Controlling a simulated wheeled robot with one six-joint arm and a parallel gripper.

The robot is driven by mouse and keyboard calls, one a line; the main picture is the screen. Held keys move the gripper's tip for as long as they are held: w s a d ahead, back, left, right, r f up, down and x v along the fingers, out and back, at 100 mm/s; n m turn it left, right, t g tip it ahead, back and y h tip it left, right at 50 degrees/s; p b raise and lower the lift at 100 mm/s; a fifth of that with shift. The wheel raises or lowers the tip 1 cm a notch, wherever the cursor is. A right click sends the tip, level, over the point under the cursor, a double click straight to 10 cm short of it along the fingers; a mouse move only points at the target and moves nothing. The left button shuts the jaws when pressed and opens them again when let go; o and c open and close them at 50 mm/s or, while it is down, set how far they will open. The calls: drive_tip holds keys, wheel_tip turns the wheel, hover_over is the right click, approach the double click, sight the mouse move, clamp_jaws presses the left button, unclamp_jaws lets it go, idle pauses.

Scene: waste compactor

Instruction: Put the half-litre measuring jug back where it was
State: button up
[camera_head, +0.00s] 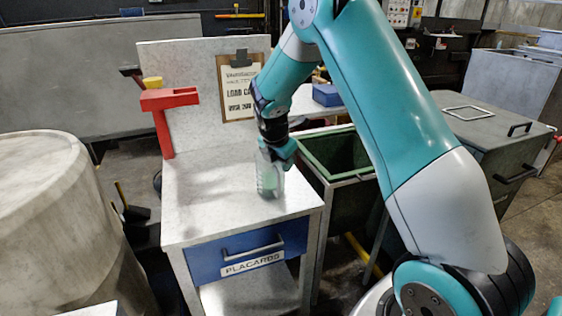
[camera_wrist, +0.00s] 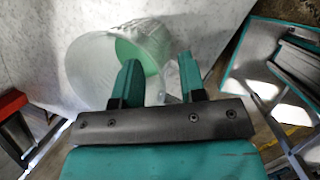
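The measuring jug (camera_head: 268,178) is clear and stands upright on the pale top of the cabinet (camera_head: 205,215), near its right side. Pale green shows in its lower part. In the wrist view the jug (camera_wrist: 88,72) lies to the left, its round mouth towards the camera. My gripper (camera_head: 277,160) is directly above and against the jug. In the wrist view my gripper's fingers (camera_wrist: 160,82) are apart; the left one overlaps the jug and the right one is just outside it. The jug's right edge lies between them. I cannot tell whether they touch it.
A red bracket (camera_head: 166,105) stands at the cabinet's back left, and a clipboard (camera_head: 240,88) hangs behind. A blue drawer (camera_head: 250,250) is shut below. A green-rimmed bin (camera_head: 335,160) is close on the right. The cabinet top's left and front are clear.

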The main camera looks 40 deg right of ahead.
drive_tip(key=shift+r, duration=0.1)
drive_tip(key=v, duration=1.1)
drive_tip(key=s+a+r+m+y, duration=0.25)
drive_tip(key=s+a, duration=0.25)
drive_tip(key=a, duration=0.3)
drive_tip(key=s+a+m+y, duration=0.1)
drive_tip(key=s+a+m, duration=0.2)
drive_tip(key=s+a, duration=0.2)
drive_tip(key=s+a+r+m+g+y, duration=0.1)
drive_tip(key=s+a+m, duration=0.3)
drive_tip(key=s, duration=0.7)
drive_tip(key=s+a+r+m+g+y, duration=0.1)
drive_tip(key=s+a+m+y, duration=0.2)
drive_tip(key=s+a, duration=0.4)
drive_tip(key=shift+s+a+m, duration=0.15)
drive_tip(key=shift+s+m, duration=0.5)
drive_tip(key=shift+s, duration=0.45)
drive_tip(key=shift+r, duration=0.1)
drive_tip(key=shift+r+p, duration=0.85)
